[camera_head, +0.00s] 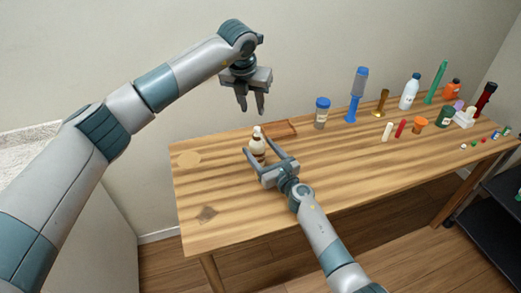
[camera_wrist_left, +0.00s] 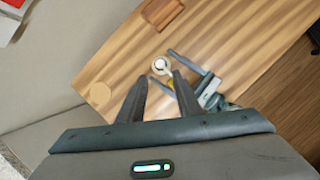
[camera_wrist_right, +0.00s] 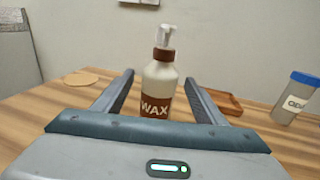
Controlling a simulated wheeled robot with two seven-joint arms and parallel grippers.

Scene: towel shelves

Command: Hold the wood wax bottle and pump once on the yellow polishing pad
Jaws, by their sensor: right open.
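The wood wax bottle (camera_head: 257,150), cream with a brown label and white pump head, stands upright on the table. In the right wrist view the bottle (camera_wrist_right: 160,90) reads "WAX". My right gripper (camera_head: 257,146) is open, with its fingers on either side of the bottle; gaps show between them and it. The pale yellow round polishing pad (camera_head: 188,159) lies flat at the table's left end; it also shows in the left wrist view (camera_wrist_left: 100,94). My left gripper (camera_head: 252,111) is open and empty, raised above the table near the bottle's pump head (camera_wrist_left: 160,65).
A shallow wooden tray (camera_head: 283,128) lies behind the bottle. A blue-lidded jar (camera_head: 321,113), a blue bottle (camera_head: 357,95) and several other items stand along the back right. A brown square patch (camera_head: 207,214) is at the front left. Table between pad and bottle is clear.

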